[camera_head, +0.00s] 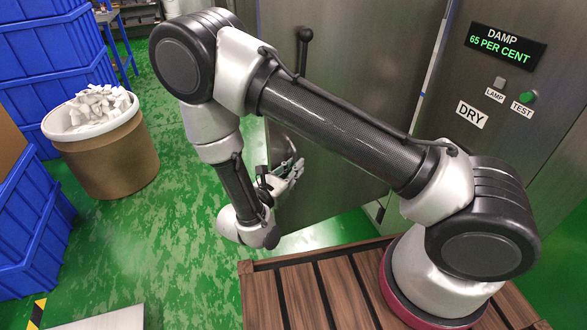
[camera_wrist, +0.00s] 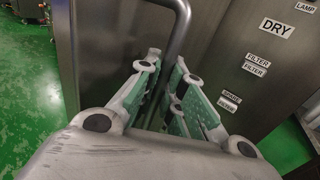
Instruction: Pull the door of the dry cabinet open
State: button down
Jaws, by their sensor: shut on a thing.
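The dry cabinet (camera_head: 472,150) is grey metal, with a DRY label and a lit DAMP display, at the right of the head view. Its door (camera_head: 335,185) is a plain grey panel at the centre, partly behind my arm. In the wrist view the door (camera_wrist: 108,50) stands at an angle to the labelled face, with green floor past its left edge. A vertical bar handle (camera_wrist: 176,50) runs down between my gripper's fingers (camera_wrist: 163,85). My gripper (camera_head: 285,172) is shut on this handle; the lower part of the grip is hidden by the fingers.
A drum (camera_head: 105,165) of white pieces and stacked blue crates (camera_head: 45,85) stand at the left. A slatted wooden platform (camera_head: 310,290) lies under my base in front. Green floor (camera_head: 185,205) is open between the drum and the door.

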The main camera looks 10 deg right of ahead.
jog(key=c, duration=1.5)
grip_release()
jog(key=shift+r, duration=0.1)
